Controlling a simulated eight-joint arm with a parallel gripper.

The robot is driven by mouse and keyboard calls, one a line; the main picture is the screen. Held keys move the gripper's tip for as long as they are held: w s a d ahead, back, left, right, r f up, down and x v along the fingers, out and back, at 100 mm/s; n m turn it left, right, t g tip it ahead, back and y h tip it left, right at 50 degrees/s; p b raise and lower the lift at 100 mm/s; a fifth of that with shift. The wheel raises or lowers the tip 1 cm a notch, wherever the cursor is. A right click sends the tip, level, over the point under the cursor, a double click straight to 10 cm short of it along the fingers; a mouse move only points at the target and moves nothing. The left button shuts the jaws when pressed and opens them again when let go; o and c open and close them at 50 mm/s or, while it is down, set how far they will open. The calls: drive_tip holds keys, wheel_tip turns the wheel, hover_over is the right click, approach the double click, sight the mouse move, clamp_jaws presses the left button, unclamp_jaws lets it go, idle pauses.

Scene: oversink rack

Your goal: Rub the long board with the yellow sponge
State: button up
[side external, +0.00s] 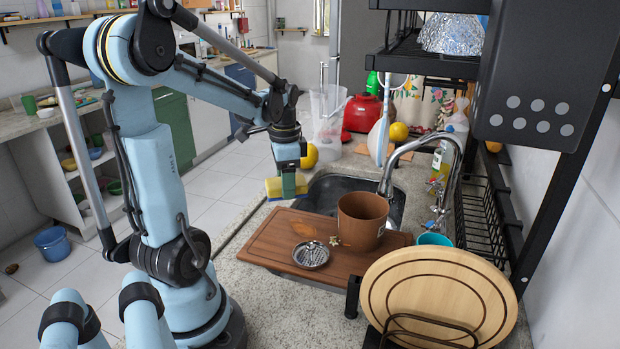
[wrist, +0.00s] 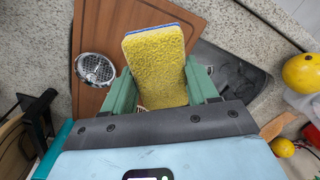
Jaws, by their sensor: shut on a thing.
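My gripper (side external: 288,186) is shut on the yellow sponge (side external: 273,189), near the far left corner of the long brown board (side external: 268,241). The sponge appears held above the board, with no clear contact. In the wrist view, the green fingers (wrist: 161,88) grip the sponge (wrist: 157,65) from both sides, its rough yellow face toward the camera and a blue layer along its top edge. The board (wrist: 150,14) shows behind it. A round metal strainer (side external: 311,255) and a brown pot (side external: 362,221) stand on the board.
The sink (side external: 335,193) and curved faucet (side external: 405,150) lie behind the board. A round wooden plate (side external: 438,300) stands in a rack at front right. The black rack (side external: 415,58) overhangs the right side.

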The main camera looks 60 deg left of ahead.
sight(318, 233)
drive_tip(key=n, duration=0.7)
drive_tip(key=shift+f+g, duration=0.1)
drive_tip(key=shift+g, duration=0.2)
drive_tip(key=n, duration=0.7)
drive_tip(key=shift+f, duration=0.1)
drive_tip(key=n, duration=0.4)
drive_tip(key=shift+h, duration=0.3)
drive_tip(key=n, duration=0.3)
drive_tip(key=shift+f+n, duration=0.1)
drive_tip(key=shift+n, duration=0.3)
drive_tip(key=n, duration=0.3)
drive_tip(key=shift+h, duration=0.3)
drive_tip(key=n, duration=0.5)
drive_tip(key=shift+f, duration=3.85)
drive_tip(key=shift+w+d+f, duration=0.1)
drive_tip(key=shift+w+f, duration=0.1)
drive_tip(key=shift+w+d+f, duration=0.1)
drive_tip(key=shift+w+d, duration=2.55)
drive_tip(key=shift+d, duration=0.05)
drive_tip(key=shift+c, duration=0.4)
drive_tip(key=shift+s+a, duration=2.9)
drive_tip(key=shift+a, duration=0.05)
drive_tip(key=shift+d+r, duration=0.1)
drive_tip(key=shift+r, duration=3.95)
